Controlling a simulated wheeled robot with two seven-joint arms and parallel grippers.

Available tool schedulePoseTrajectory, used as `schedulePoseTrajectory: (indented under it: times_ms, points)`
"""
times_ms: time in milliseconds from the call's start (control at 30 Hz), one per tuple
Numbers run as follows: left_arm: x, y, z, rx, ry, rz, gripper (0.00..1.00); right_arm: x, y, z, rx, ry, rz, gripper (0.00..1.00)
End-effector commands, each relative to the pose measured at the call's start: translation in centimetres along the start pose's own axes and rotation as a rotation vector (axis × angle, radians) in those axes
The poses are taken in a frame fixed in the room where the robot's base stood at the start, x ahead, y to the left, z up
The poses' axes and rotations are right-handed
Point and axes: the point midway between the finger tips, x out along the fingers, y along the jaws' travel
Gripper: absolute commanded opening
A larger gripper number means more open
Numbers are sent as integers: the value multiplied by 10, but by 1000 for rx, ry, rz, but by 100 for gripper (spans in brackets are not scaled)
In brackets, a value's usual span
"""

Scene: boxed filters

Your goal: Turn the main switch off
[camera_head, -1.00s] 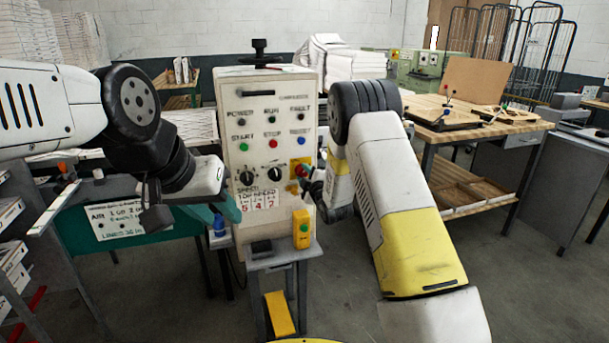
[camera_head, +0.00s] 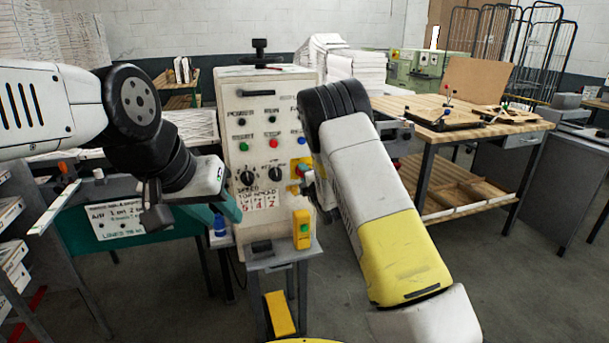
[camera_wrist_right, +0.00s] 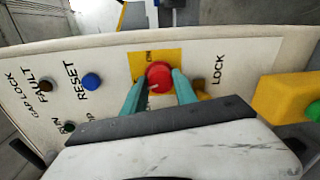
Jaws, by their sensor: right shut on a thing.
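The main switch, a red round knob on a yellow plate, is on the cream control cabinet (camera_head: 264,105). In the right wrist view the red knob (camera_wrist_right: 159,77) sits between the teal fingers of my right gripper (camera_wrist_right: 158,88), which are shut on its sides. A small pale mark shows on the knob's lower left. In the head view the yellow plate (camera_head: 297,166) shows, but my right arm hides part of the switch. My left gripper (camera_head: 226,206) is left of the cabinet, apart from it; its finger gap cannot be made out.
The cabinet also carries several lamps, buttons and black knobs. A yellow box with a green button (camera_head: 302,229) stands at its lower right, on a grey stand (camera_head: 268,260). A wooden workbench (camera_head: 470,132) stands at right. Floor is open between stand and bench.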

Motion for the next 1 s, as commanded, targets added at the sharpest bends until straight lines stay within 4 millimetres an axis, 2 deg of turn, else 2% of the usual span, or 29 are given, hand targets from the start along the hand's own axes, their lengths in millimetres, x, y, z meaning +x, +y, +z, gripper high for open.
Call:
schedulePoseTrajectory:
  times_ms: [367,400,467,500,833,1000]
  points:
    - [0,0,0,0,0,0,36,0,-2,0,-5,1,-4,0]
    - [0,0,0,0,0,0,36,0,-2,0,-5,1,-5,42]
    - [0,0,0,0,0,0,36,0,-2,0,-5,1,-4,53]
    - [0,0,0,0,0,0,36,0,-2,0,-4,1,-4,56]
    - [0,0,0,0,0,0,36,-3,-1,0,-3,0,-2,56]
    - [0,0,0,0,0,0,36,-25,-1,0,-3,0,-3,56]
